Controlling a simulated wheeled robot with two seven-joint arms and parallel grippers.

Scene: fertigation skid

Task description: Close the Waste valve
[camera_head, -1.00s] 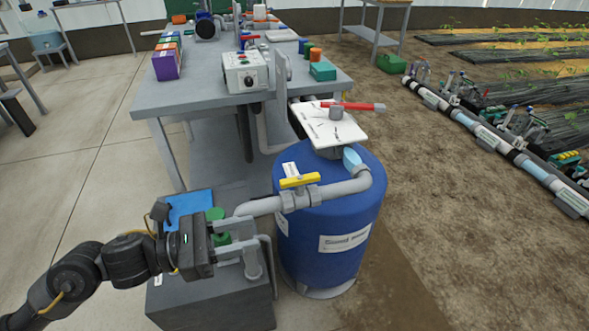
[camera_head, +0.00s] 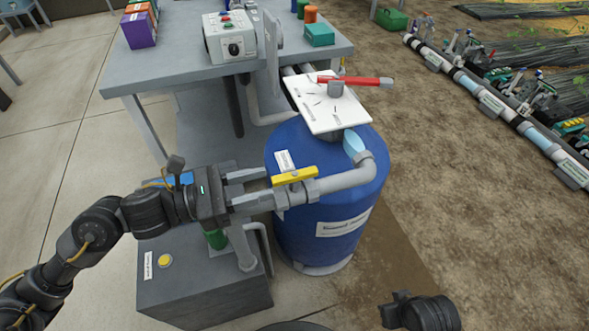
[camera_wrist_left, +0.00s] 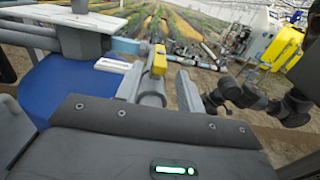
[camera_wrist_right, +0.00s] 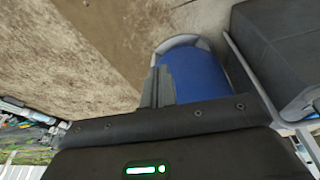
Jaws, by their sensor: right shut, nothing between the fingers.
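A valve with a yellow lever (camera_head: 295,176) sits on the grey pipe (camera_head: 340,180) beside the blue tank (camera_head: 325,225). The lever lies roughly along the pipe; I cannot read a Waste label. My left gripper (camera_head: 266,188) is open, with its fingertips close to the left end of the lever. In the left wrist view the lever (camera_wrist_left: 159,60) shows between the two separated fingers, with nothing held; contact cannot be made out. My right gripper (camera_wrist_right: 158,88) is shut and empty, over the ground near the blue tank (camera_wrist_right: 200,75).
A red handle (camera_head: 355,81) sits above a white plate (camera_head: 325,105) on the tank top. A grey block (camera_head: 205,285) with a yellow button stands below my left arm. The table (camera_head: 175,75) carries a control box (camera_head: 230,38). Open soil lies right of the tank.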

